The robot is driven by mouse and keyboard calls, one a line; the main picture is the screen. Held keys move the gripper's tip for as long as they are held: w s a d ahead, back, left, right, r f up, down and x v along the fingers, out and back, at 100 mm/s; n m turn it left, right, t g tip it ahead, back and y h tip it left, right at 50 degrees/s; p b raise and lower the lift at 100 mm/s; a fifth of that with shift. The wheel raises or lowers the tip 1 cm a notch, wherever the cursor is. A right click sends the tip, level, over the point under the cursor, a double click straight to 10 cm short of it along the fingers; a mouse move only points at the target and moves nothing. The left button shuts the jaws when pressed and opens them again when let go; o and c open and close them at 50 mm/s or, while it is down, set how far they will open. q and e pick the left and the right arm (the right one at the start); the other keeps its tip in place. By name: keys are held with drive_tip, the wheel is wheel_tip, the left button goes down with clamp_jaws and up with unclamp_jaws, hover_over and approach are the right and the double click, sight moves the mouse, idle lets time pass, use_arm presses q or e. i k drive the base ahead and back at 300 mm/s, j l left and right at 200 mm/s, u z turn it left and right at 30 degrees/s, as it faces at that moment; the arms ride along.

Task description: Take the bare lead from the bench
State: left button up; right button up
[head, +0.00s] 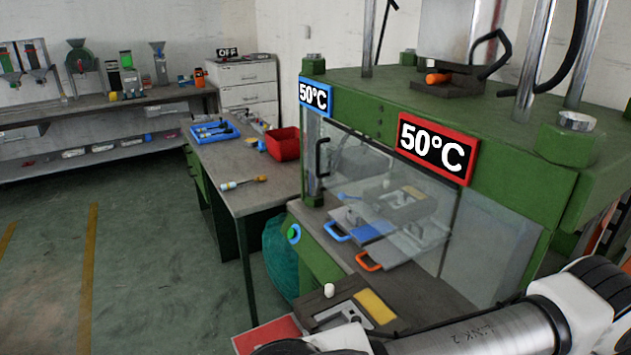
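The bench (226,157) stands left of the green moulding press. A blue tray (214,131) with small dark and light items lies at its far end. A slim tool-like item with a yellow-orange end and a white and blue end (243,183) lies near the bench's front edge. I cannot pick out a bare lead with certainty; the items are too small. One of my arms crosses the lower right, but neither gripper shows.
A red bin (283,144) stands on the bench beside the press. The press (360,112) has a clear guard (385,190), with blue (337,232) and orange (369,262) handles behind it. A teal bag-like bin (280,257) stands below. The floor (150,250) at left is clear.

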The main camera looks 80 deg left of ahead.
sight(227, 187)
drive_tip(key=k+j+z, duration=0.15)
drive_tip(key=k+z, duration=0.45)
drive_tip(key=z, duration=0.15)
drive_tip(key=k+z, duration=0.4)
drive_tip(key=k+l+z, duration=0.1)
drive_tip(key=z, duration=0.3)
drive_tip(key=k+j+z, duration=0.15)
drive_tip(key=z, duration=0.4)
drive_tip(key=k+j+z, duration=0.1)
drive_tip(key=z, duration=0.4)
drive_tip(key=k+z, duration=0.25)
drive_tip(key=z, duration=0.3)
drive_tip(key=k+l+z, duration=0.1)
drive_tip(key=z, duration=0.4)
drive_tip(key=k+l+z, duration=0.15)
drive_tip(key=z, duration=0.4)
drive_tip(key=k+l+z, duration=0.25)
drive_tip(key=z, duration=0.25)
drive_tip(key=k+l+z, duration=0.1)
drive_tip(key=l+z, duration=0.15)
drive_tip(key=z, duration=0.3)
drive_tip(key=l+z, duration=0.25)
drive_tip(key=z, duration=4.35)
